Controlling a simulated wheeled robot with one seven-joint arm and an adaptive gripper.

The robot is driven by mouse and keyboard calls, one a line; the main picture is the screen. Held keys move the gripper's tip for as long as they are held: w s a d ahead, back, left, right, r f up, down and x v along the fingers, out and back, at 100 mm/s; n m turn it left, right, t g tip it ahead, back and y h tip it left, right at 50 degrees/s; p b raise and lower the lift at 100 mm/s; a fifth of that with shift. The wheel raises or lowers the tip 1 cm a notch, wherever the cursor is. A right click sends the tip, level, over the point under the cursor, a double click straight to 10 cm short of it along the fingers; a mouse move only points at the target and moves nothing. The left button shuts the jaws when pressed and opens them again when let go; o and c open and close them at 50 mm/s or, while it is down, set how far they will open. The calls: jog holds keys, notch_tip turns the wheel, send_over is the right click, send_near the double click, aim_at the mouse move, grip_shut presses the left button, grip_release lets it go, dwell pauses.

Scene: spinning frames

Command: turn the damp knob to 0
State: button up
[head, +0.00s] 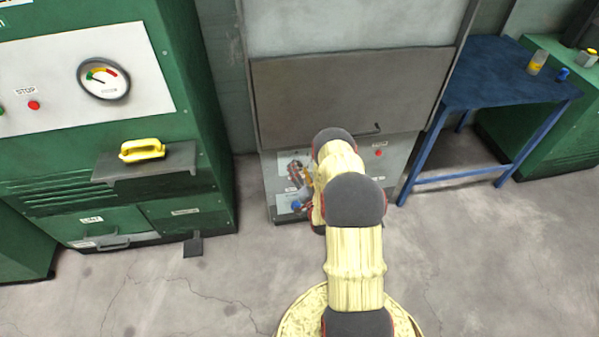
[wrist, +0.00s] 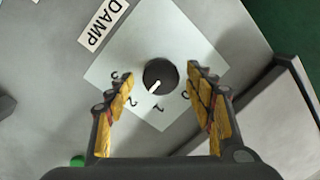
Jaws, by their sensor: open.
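The damp knob (wrist: 161,72) is a round black knob with a white pointer, on a pale square plate (wrist: 108,66) below a DAMP label (wrist: 103,25) in the wrist view. Marks 0, 1, 2 and 3 run around its lower side. The pointer aims down and left, between 1 and 2. My gripper (wrist: 161,75) is open, with one yellow-padded finger on each side of the knob. Gaps show between the fingers and the knob; I cannot tell how far the tips are from the panel. In the head view my arm covers much of the grey panel, and I cannot make out the knob.
The grey cabinet (head: 345,95) stands ahead, with a red button (head: 378,153) on its lower panel. A green machine (head: 200,120) with a gauge (head: 103,78) and yellow-handled tool (head: 142,150) is at left. A blue table (head: 500,75) is at right. The floor between is clear.

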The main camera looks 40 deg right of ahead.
jog(key=shift+w, duration=0.1)
jog(key=shift+c, duration=1)
jog(key=c, duration=1)
jog(key=shift+o, duration=0.2)
jog(key=shift+n, duration=0.3)
jog(key=shift+w+a+r+n+g+h, duration=0.1)
jog(key=shift+n+g+h, duration=0.2)
jog(key=shift+n, duration=2.35)
jog(key=shift+w+a+n+g+h, duration=0.1)
jog(key=shift+n+g, duration=0.35)
jog(key=shift+n, duration=2.15)
jog(key=shift+a+r+n+g+h, duration=0.1)
jog(key=shift+n+g+h, duration=0.2)
jog(key=shift+n, duration=2.35)
jog(key=o, duration=1.1)
